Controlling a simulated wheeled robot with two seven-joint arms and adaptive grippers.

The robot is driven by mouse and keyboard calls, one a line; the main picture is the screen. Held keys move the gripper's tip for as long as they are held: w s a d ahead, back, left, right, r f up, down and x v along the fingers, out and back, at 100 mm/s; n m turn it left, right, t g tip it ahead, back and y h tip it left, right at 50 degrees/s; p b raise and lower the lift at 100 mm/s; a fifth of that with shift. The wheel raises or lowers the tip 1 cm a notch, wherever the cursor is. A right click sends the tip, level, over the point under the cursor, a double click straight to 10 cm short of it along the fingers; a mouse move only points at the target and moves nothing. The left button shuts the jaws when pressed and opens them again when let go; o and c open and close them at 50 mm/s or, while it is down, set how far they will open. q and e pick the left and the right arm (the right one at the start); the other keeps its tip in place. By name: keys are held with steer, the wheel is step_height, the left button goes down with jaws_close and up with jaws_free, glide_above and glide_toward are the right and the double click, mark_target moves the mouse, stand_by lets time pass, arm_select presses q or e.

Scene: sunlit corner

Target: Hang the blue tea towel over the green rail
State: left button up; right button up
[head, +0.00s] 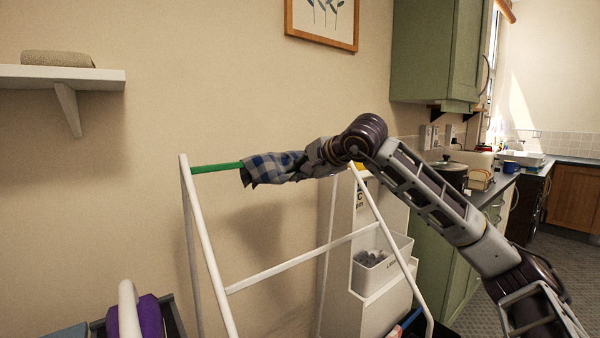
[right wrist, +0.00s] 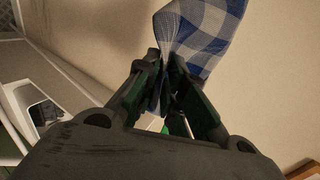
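The blue-and-white checked towel (head: 268,168) is bunched up in the head view, sticking out to the left of my right gripper (head: 318,158). In the right wrist view the gripper's fingers (right wrist: 168,85) are shut on the towel (right wrist: 208,38), pinching it into a gather that fans out beyond the tips. The green rail (head: 215,167) is the top bar of a white frame. Its left end shows; towel and gripper hide most of the rest. The towel overlaps the rail in the picture; I cannot tell whether they touch. My left gripper is out of view.
The white frame (head: 275,271) has sloping legs and a lower crossbar. Behind it stands a white unit with an open bin (head: 372,272). A wall shelf (head: 40,76) holds a folded beige cloth. A purple item (head: 140,316) lies at lower left. Green cabinets stand right.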

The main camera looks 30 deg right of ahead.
steer(key=shift+o, duration=1.1)
steer(key=shift+o, duration=0.5)
steer(key=o, duration=0.5)
steer(key=shift+s+d+b, duration=0.3)
steer(key=shift+s+b, duration=0.65)
steer(key=shift+s, duration=1.05)
steer(key=shift+s+d+b, duration=0.25)
steer(key=shift+s+b, duration=0.75)
steer(key=shift+s, duration=0.95)
steer(key=shift+s+d+b, duration=0.3)
steer(key=shift+s+b, duration=0.65)
steer(key=shift+s, duration=1.05)
